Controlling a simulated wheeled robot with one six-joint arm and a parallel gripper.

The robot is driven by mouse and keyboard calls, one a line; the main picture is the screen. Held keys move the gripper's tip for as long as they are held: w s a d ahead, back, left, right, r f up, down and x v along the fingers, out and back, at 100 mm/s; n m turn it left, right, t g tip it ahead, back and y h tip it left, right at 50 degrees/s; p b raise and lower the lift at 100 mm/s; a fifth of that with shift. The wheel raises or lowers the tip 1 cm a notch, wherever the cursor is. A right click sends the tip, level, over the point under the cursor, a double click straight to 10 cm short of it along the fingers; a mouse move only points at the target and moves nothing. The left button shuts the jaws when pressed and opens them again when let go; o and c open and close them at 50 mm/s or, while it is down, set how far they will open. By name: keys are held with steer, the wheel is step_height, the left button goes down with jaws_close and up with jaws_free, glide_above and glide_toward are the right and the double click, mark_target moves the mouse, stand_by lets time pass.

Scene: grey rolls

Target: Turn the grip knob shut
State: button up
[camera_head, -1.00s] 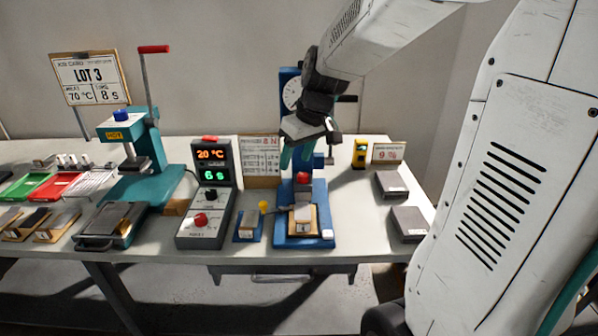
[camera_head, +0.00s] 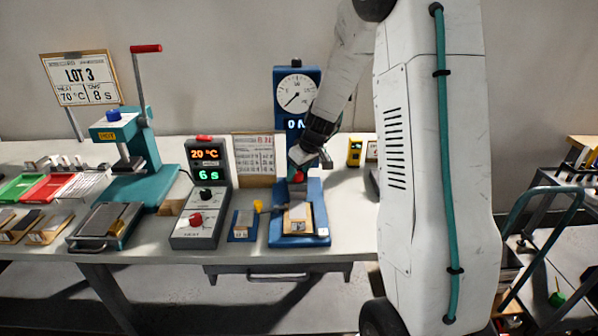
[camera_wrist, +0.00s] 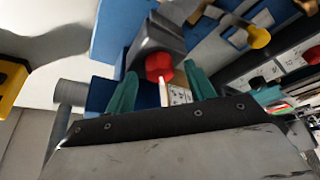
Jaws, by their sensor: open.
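The red grip knob (camera_head: 299,177) sits on the grey clamp (camera_head: 297,190) of the blue tester (camera_head: 312,215), below its dial gauge (camera_head: 296,93). In the wrist view the red knob (camera_wrist: 159,67) shows on the end of the grey clamp block (camera_wrist: 157,42). My gripper (camera_wrist: 162,75) is open, its two teal fingers apart to the left and right of the knob. I cannot tell whether either finger touches it. In the head view my gripper (camera_head: 299,163) is just above the knob, and its fingers are mostly hidden.
A control box (camera_head: 201,225) with displays and knobs stands left of the tester. A small blue stand (camera_head: 243,226) and a yellow knob (camera_head: 258,206) lie between them. A yellow device (camera_head: 355,151) stands behind to the right. A teal press (camera_head: 143,175) is further left.

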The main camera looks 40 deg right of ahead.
steer(key=shift+w+f, duration=0.1)
steer(key=shift+f, duration=0.1)
steer(key=shift+c, duration=0.3)
steer(key=c, duration=0.9)
